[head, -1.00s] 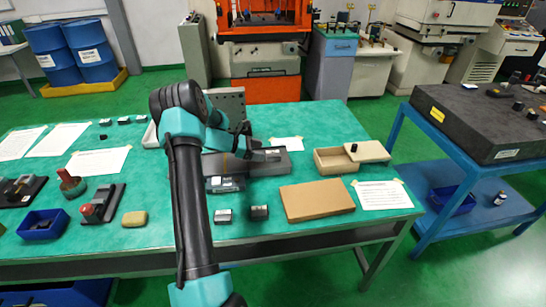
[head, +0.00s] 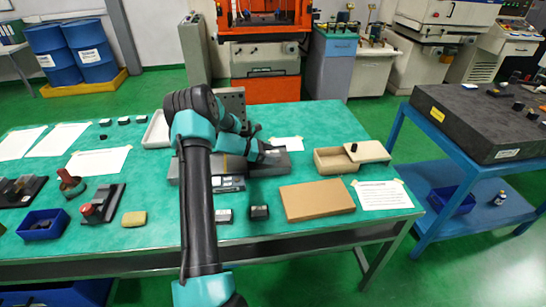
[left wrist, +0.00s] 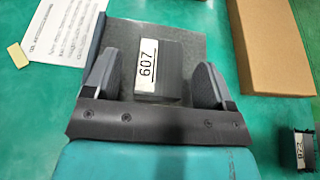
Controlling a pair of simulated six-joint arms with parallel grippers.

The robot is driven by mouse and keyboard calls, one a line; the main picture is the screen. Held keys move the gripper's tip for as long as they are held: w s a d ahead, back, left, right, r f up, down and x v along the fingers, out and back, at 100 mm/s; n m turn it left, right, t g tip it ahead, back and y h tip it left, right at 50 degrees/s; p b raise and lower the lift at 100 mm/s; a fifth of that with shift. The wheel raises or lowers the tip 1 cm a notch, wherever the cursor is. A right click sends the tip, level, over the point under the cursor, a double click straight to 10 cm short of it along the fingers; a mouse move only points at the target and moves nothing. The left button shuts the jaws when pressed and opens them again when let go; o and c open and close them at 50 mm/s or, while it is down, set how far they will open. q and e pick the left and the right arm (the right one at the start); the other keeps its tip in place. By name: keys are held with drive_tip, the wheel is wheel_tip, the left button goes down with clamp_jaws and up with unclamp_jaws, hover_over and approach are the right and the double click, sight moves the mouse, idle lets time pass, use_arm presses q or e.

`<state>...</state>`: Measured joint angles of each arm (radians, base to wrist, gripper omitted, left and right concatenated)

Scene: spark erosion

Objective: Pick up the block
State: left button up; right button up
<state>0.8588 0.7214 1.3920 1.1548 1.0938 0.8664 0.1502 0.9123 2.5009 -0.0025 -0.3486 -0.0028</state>
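A dark block with a white label reading 607 (left wrist: 157,68) sits on a grey slab (left wrist: 205,42) in the left wrist view. My left gripper (left wrist: 154,82) is open, with one finger on each side of the block and a visible gap at both sides. I cannot tell how high the fingertips are above the slab. In the head view my left gripper (head: 266,157) is over the long grey slab (head: 284,168), and it hides the block there. My right gripper is not in view.
Another labelled dark block (left wrist: 302,150) lies on the green table, near a flat cardboard box (head: 317,200). A second small block (head: 223,215) lies beside it. An open wooden box (head: 335,160) and a paper sheet (head: 383,195) are to the right.

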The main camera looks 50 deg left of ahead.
use_arm(q)
drive_tip(key=c, duration=1.3)
clamp_jaws()
drive_tip(key=shift+r, duration=0.2)
drive_tip(key=shift+r, duration=0.25)
wheel_tip(320, 180, up, 3)
drive_tip(key=s+d+r, duration=0.1)
drive_tip(key=s+d, duration=0.9)
drive_tip(key=d, duration=0.2)
drive_tip(key=shift+s, duration=0.25)
drive_tip(key=shift+r, duration=0.1)
